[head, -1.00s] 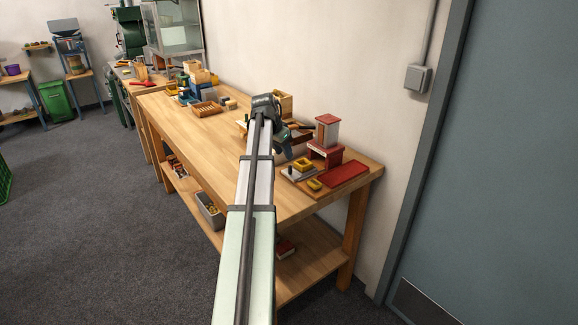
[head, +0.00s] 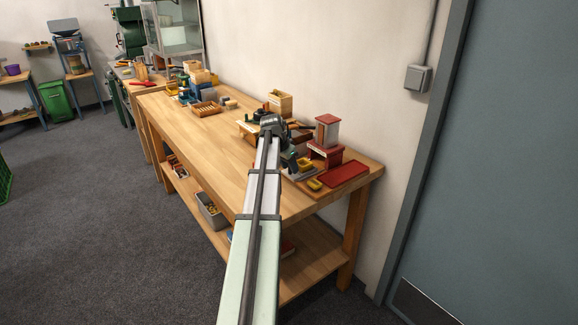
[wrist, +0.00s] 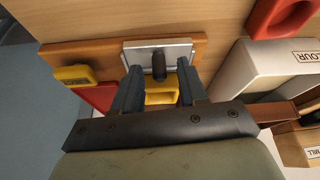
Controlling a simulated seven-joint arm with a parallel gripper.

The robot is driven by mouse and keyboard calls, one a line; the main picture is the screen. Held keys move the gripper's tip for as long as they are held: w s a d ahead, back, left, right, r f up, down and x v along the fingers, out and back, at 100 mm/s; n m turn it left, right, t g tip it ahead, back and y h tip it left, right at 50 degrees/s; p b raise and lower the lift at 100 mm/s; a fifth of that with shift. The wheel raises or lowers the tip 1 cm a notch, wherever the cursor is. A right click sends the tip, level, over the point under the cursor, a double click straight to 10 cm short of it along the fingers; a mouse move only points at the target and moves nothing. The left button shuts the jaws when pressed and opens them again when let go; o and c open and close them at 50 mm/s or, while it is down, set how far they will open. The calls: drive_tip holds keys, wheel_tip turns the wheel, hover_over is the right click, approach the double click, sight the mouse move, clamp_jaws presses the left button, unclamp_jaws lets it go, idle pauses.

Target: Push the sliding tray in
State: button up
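The sliding tray appears to be the pale metal plate (wrist: 183,50) with an upright dark knob (wrist: 158,66). It lies on a wooden board (wrist: 90,54) in the wrist view. A yellow frame-like piece (wrist: 160,95) shows just behind the knob. My gripper (wrist: 158,72) is open, one finger on each side of the knob, with a visible gap on both sides. I cannot tell how high the fingertips are above the plate. In the head view my gripper (head: 289,161) is over the tray area and hides most of the plate.
A red-and-white tower (head: 327,131) stands close by. In the wrist view, a white FLOUR box (wrist: 268,72) and a red piece (wrist: 282,22) are at right.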

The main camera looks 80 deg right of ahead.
clamp_jaws()
drive_tip(key=shift+d, duration=0.1)
idle(0.4)
drive_tip(key=s+d, duration=0.7)
drive_tip(key=shift+s+d, duration=0.15)
drive_tip(key=shift+s, duration=0.05)
unclamp_jaws()
drive_tip(key=shift+r, duration=0.1)
